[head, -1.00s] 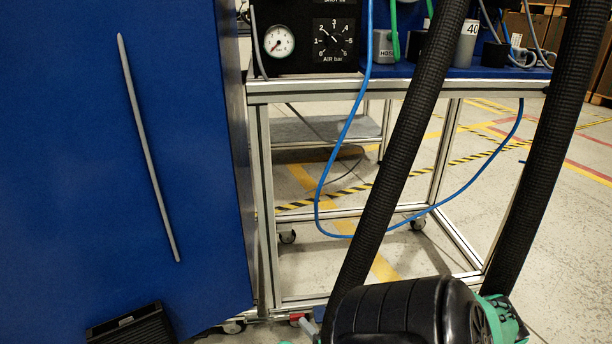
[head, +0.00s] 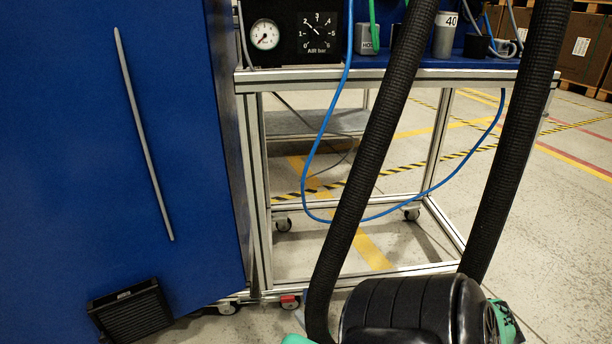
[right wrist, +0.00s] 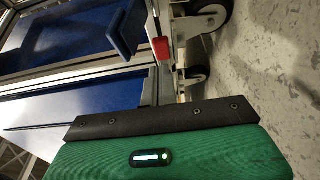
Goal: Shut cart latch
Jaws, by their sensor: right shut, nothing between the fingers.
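A small red latch (head: 289,302) sits low on the cart's metal frame (head: 360,277), at its front left corner near the floor. The red latch also shows in the right wrist view (right wrist: 160,48), above the fingers in the picture. My right gripper (right wrist: 157,86) is shut and empty, with its fingertips close to the latch; I cannot tell whether they touch it. In the head view only a light sliver of the right gripper (head: 302,307) shows beside the latch; my black arm hides most of it. My left gripper is not in view.
A blue cabinet (head: 75,150) with a long grey handle (head: 143,130) stands left of the cart. A blue hose (head: 312,150) hangs in a loop below the cart top. Cart casters (head: 283,225) stand on the floor. Open floor (head: 560,200) lies to the right.

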